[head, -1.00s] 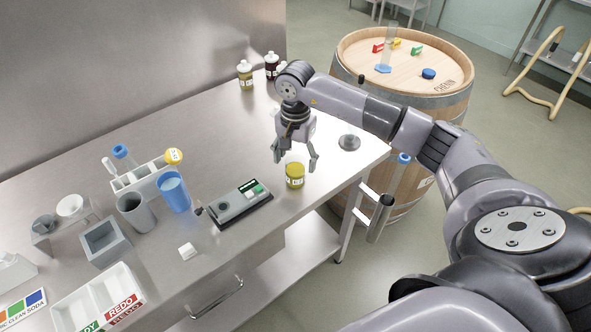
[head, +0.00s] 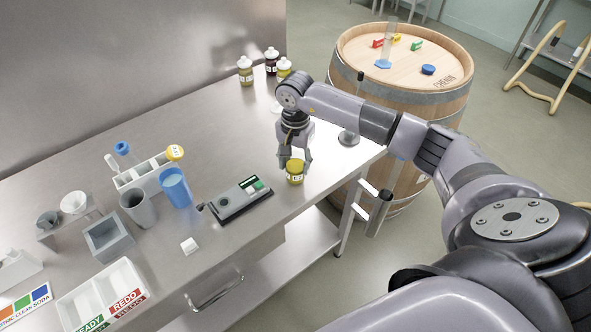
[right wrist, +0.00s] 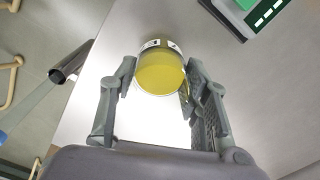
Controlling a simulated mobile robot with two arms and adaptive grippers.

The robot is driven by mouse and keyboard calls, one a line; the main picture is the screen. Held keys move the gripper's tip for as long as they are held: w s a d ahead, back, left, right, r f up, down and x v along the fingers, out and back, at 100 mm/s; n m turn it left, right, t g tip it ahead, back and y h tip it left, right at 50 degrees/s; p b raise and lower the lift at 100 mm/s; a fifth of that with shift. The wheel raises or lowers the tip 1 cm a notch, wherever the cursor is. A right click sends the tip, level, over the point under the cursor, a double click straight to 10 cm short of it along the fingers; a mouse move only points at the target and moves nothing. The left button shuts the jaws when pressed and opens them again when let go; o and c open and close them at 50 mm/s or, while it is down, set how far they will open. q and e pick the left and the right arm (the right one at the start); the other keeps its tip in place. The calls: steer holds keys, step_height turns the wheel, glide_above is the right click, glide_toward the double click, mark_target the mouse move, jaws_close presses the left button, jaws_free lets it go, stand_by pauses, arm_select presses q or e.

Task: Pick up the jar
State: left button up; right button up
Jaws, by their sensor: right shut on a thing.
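The jar (head: 295,174) is small, with yellow contents and a white label. It stands on the steel table (head: 262,222) near its right front edge. My right gripper (head: 294,163) reaches down over it and is shut on the jar, with a finger on either side. In the right wrist view the jar (right wrist: 160,72) sits between the two fingertips, its yellow round top facing the camera. My left gripper is not in view.
A grey meter (head: 238,200) lies just left of the jar. A blue cup (head: 175,188), grey cup (head: 136,208) and white rack (head: 145,172) stand further left. Bottles (head: 246,72) stand at the back. A barrel (head: 400,85) stands beyond the table's right end.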

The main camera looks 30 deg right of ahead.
steer(key=c, duration=0.5)
steer(key=shift+c, duration=0.4)
steer(key=shift+r, duration=0.25)
